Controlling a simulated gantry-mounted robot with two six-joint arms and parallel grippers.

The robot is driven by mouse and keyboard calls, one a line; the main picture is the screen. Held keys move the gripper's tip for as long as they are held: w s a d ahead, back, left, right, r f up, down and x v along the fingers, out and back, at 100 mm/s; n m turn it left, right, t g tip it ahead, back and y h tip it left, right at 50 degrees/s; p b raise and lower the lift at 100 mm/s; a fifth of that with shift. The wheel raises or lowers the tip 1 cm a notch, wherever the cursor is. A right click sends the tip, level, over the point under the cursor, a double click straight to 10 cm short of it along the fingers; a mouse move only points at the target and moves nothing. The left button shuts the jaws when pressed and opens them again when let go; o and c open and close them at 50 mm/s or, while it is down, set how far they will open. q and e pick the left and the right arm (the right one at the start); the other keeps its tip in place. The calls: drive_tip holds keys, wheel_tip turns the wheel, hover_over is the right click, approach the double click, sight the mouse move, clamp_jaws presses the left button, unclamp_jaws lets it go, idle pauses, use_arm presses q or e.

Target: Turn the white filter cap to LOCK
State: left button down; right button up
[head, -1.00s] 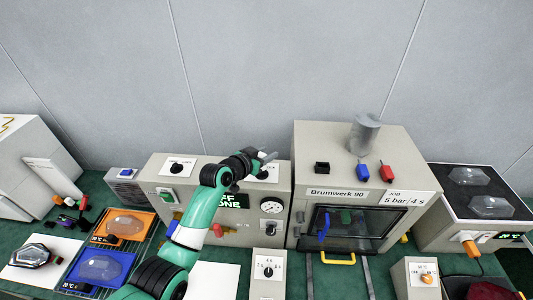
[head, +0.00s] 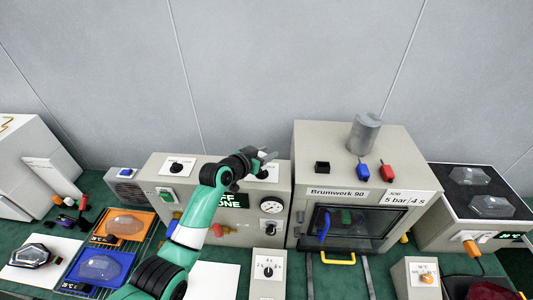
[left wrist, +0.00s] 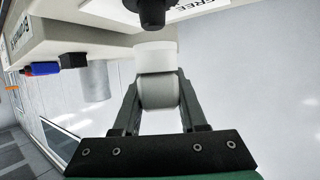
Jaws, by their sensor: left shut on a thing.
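My left gripper (head: 268,156) is at the upper right of the beige control box (head: 225,172), beside the beige press. In the left wrist view its two dark fingers (left wrist: 158,100) are shut on the white filter cap (left wrist: 157,88), one on each side of its rounded end. A white cylindrical part of it meets the beige housing behind. A black knob (left wrist: 150,10) and a label reading FREE (left wrist: 188,5) sit just above. In the head view the cap is not clearly visible at the gripper. My right gripper is not in view.
The press (head: 312,152) stands close on the right, with a grey cylinder (head: 364,133) and blue (head: 363,172) and red (head: 388,172) blocks on top. A dial gauge (head: 271,206) is below the gripper. Trays with lamp lenses lie at left.

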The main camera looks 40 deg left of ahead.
use_arm(q)
drive_tip(key=shift+f+b, duration=1.3)
drive_tip(key=shift+f, duration=0.15)
drive_tip(key=shift+c, duration=1.9)
unclamp_jaws()
